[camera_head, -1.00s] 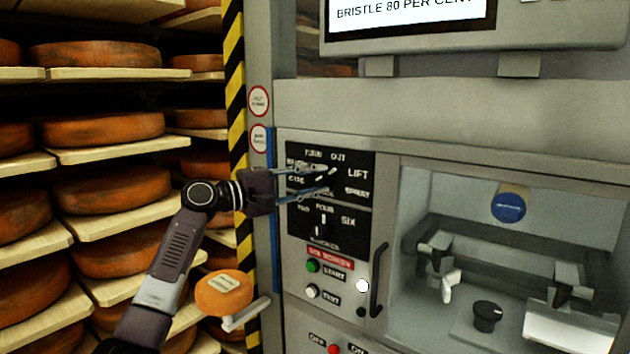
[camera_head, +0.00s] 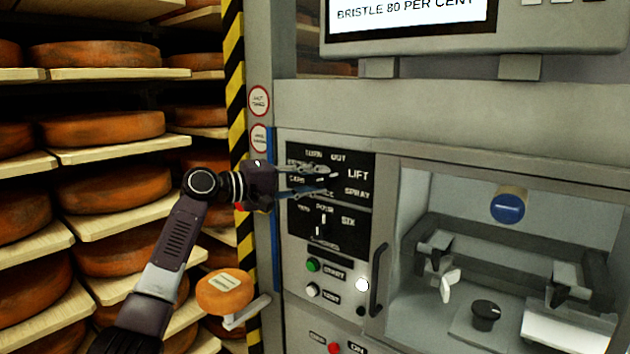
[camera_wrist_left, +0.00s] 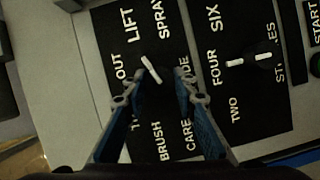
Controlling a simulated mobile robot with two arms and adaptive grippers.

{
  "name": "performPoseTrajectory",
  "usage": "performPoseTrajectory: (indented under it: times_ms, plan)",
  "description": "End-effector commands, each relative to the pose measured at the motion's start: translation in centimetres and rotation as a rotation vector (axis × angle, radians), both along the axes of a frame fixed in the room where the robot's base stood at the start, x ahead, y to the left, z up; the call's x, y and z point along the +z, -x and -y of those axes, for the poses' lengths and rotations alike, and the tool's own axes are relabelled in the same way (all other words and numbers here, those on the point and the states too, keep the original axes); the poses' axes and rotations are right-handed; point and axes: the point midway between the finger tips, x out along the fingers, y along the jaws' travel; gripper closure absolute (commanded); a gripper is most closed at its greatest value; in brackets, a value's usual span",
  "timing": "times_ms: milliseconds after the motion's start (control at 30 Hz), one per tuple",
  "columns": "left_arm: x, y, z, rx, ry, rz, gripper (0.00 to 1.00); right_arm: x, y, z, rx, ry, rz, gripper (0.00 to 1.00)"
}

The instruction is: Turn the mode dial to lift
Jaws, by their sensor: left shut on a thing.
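The mode dial (camera_wrist_left: 157,86) is a dark knob with a white pointer on a black panel marked OUT, LIFT, SPRAY, BRUSH and more. My left gripper (camera_wrist_left: 160,100) has its two fingers on either side of the knob and is shut on it. In the wrist view the pointer slants up and left, between OUT and LIFT, nearer LIFT. In the head view my left gripper (camera_head: 326,178) reaches in from the left and partly covers the dial and some labels; the white pointer (camera_head: 334,175) tips toward the LIFT label (camera_head: 358,174). My right gripper is not in view.
A second dial (camera_head: 320,231) with number labels sits just below. Green (camera_head: 313,265) and white (camera_head: 313,290) buttons are lower. A door handle (camera_head: 378,280) stands right of the panel. Shelves of cheese wheels (camera_head: 115,188) fill the left; one small wheel (camera_head: 225,292) sits near my arm.

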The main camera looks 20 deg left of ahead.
Motion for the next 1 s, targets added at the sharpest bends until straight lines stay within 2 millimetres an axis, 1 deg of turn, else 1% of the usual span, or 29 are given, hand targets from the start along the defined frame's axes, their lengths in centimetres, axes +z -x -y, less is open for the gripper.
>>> performPoseTrajectory:
  times_ms: [33,67,200,500,633,767,1000]
  plan:
    - [-0.3,0.0,0.2,-0.004,-0.002,-0.004,0.98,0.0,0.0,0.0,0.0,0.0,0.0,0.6]
    - [-0.3,0.0,0.2,-0.004,-0.002,-0.005,0.73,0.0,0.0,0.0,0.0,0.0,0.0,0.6]
    - [-0.3,0.0,0.1,-0.003,-0.001,-0.005,0.58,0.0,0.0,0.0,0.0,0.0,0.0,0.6]
    - [-0.1,0.1,0.0,-0.001,0.001,-0.002,0.57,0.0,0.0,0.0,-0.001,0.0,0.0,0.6]
    - [-0.1,0.8,-0.8,0.0,0.0,-0.003,0.57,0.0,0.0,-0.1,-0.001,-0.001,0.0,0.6]
    - [0.0,2.6,-2.4,0.001,-0.003,-0.003,0.57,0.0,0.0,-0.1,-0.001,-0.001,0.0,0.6]
    - [0.4,6.4,-5.8,0.001,-0.003,-0.003,0.57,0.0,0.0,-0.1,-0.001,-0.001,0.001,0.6]
